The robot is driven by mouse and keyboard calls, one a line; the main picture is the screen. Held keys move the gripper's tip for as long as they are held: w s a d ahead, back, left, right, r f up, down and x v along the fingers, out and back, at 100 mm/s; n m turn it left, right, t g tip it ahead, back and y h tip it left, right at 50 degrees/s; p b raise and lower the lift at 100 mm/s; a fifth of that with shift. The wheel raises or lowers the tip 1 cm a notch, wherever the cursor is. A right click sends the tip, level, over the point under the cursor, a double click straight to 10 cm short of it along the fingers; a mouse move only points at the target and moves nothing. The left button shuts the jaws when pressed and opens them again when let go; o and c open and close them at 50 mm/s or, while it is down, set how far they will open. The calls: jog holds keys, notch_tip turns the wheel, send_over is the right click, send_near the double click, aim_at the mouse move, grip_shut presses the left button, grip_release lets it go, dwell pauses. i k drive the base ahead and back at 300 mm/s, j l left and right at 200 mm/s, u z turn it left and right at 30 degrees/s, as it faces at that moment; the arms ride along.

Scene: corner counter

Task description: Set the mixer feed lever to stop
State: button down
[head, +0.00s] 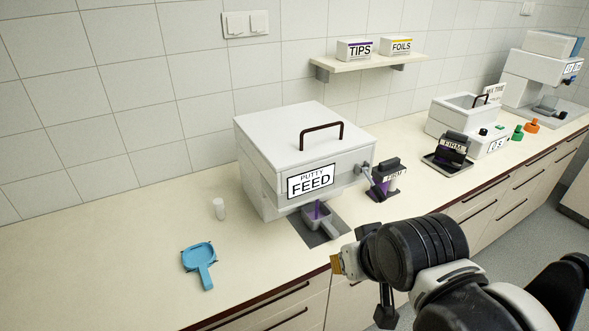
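The white putty feed box (255,165), labelled PUTTY FEED, stands on the counter in the middle of the head view. A dark feed lever (376,190) is mounted on its right side and slants down to a rounded end. No stop mark is readable at this size. My gripper (362,289) is at the lower right, in front of the counter edge, below and apart from the lever. Its fingers look spread, with a tan pad on one, and nothing shows between them.
A grey scoop (318,222) sits under the feed box. A blue scoop (200,257) and a small white cylinder (219,208) are at left. The left counter is mostly clear.

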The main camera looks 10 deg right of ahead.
aim_at(379, 194)
jog(key=k+j+z, duration=0.1)
jog(key=z, duration=0.25)
jog(key=k+j+z, duration=0.1)
jog(key=z, duration=0.25)
jog(key=j, duration=0.1)
